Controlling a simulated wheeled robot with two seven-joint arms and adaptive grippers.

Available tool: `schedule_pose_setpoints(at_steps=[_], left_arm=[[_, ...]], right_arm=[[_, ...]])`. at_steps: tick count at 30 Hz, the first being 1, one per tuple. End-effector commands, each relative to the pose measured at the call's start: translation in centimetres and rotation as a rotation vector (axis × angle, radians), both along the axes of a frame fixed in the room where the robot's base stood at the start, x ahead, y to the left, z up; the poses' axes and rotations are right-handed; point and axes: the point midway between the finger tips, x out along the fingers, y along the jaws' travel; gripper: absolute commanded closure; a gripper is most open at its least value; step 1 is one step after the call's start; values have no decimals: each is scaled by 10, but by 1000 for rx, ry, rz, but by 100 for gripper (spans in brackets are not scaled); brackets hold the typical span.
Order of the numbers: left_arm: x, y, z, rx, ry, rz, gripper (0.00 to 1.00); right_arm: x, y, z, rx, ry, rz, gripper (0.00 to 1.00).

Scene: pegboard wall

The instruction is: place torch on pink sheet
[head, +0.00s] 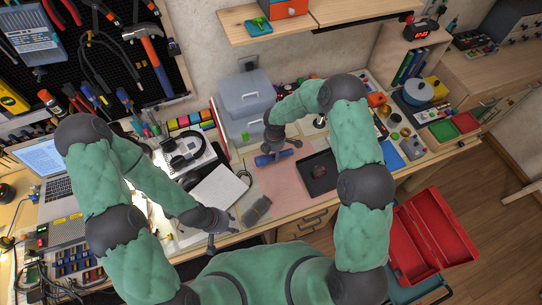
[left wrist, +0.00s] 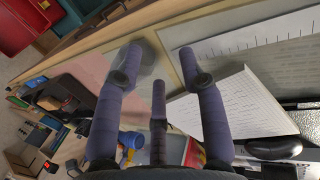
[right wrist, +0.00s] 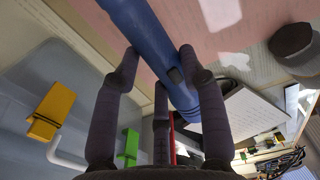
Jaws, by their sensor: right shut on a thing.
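The blue torch (head: 264,160) is held in my right gripper (head: 281,147), above the back left part of the pink sheet (head: 273,186). In the right wrist view, the torch (right wrist: 147,36) lies across between the fingers, with the pink sheet (right wrist: 225,38) behind it. I cannot tell whether the torch touches the sheet. My left gripper (head: 219,231) is empty and open by the desk's front edge; its fingers stand apart in the left wrist view (left wrist: 160,58).
A black tray (head: 319,174) sits at the right part of the sheet. A white notebook (head: 219,190) lies left of it, with headphones (head: 187,156) behind. A grey-blue toolbox (head: 245,100) stands at the back. An open red toolbox (head: 425,240) is at lower right.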

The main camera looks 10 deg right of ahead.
Motion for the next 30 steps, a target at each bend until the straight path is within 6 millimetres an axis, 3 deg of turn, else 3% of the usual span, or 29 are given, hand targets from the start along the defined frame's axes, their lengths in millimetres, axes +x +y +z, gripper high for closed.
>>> schedule_pose_setpoints(at_steps=[6,11,18,30], left_arm=[[0,0,-1,0,0,0,60],[0,0,-1,0,0,0,60],[0,0,-1,0,0,0,60],[0,0,-3,0,0,0,60]], right_arm=[[14,6,-18,-1,-1,-1,99],[19,9,-25,-1,0,-1,99],[20,10,-53,0,0,-2,99],[20,10,-58,0,-1,-1,99]])
